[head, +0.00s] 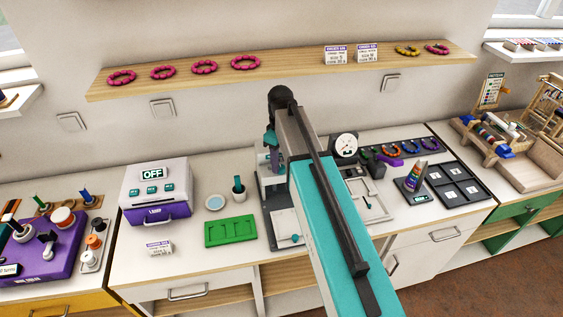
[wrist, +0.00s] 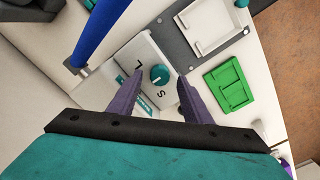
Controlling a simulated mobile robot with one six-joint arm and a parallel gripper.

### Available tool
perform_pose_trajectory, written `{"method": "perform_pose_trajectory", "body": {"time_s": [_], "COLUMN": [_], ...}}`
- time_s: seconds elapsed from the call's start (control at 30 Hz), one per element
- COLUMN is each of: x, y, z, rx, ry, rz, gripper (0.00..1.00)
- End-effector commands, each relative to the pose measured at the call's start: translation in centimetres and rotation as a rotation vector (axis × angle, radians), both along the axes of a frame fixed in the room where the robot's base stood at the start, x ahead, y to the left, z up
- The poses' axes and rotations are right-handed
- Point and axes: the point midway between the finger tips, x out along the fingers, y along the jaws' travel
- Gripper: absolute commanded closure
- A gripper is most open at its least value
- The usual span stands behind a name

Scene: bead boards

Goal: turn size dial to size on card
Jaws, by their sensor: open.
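The size dial (wrist: 159,75) is a round teal knob with a light mark on top. It sits on a white plate (wrist: 139,57) lettered L and S; I cannot tell for sure which letter the mark points at. My gripper (wrist: 157,82) is open, with its two purple fingers on either side of the dial in the wrist view; I cannot tell whether they touch it. In the head view my arm hides the dial and most of the gripper. A small white printed card (head: 160,248) stands on the counter at left; its text is too small to read.
A green tray (head: 231,231) lies on the counter, and it also shows in the wrist view (wrist: 224,91). A blue bar (wrist: 98,38) rises close to the left finger. A white box reading OFF (head: 155,190) stands at left. Two cards (head: 335,54) stand on the shelf.

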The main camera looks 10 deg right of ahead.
Motion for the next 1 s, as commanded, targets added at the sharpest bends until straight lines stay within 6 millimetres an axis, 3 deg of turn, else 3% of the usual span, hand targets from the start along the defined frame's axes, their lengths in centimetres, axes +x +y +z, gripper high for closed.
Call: {"method": "perform_pose_trajectory", "body": {"time_s": [0.23,0.6,0.67,0.87,1.0], "x": [0.0,0.0,0.0,0.0,0.0], "y": [0.0,-0.1,-0.1,-0.1,-0.1], "z": [-1.4,-1.7,-1.7,-1.7,-1.7], "rx": [0.0,0.0,0.0,0.0,0.0], "ry": [0.0,-0.001,-0.001,0.0,0.0], "rz": [-0.001,-0.001,-0.001,-0.002,-0.004], "gripper": [0.55,0.55,0.62,0.96,0.96]}}
